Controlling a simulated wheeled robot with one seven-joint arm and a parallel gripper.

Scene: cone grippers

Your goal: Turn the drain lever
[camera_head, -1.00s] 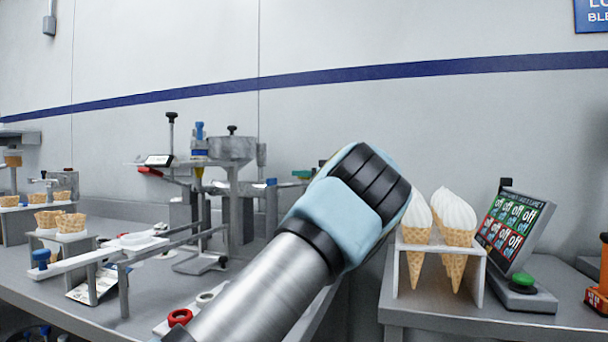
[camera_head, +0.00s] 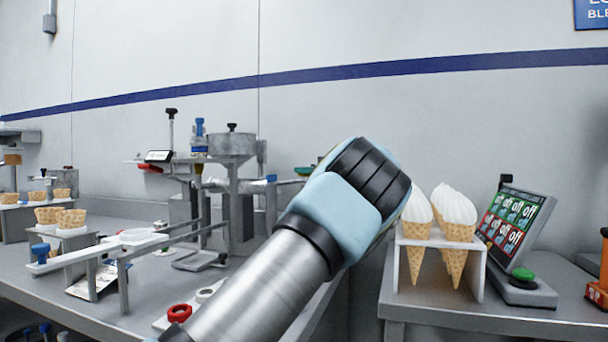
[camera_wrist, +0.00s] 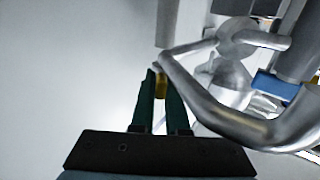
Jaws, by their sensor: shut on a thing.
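In the wrist view my gripper (camera_wrist: 161,76) has two dark green fingers closed around a small yellow piece (camera_wrist: 161,87). The yellow piece sits between the fingertips, next to the end of a bent metal pipe (camera_wrist: 215,112). I take this piece to be the drain lever, but its shape is mostly hidden by the fingers. In the head view my arm covers the gripper and the held piece.
A metal machine (camera_head: 232,145) with a blue knob (camera_head: 200,128) stands left of my arm. Cones in a white stand (camera_head: 415,238) and a control panel (camera_head: 512,225) are close on the right. A red ring (camera_head: 179,312) lies by my forearm. The wall is behind.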

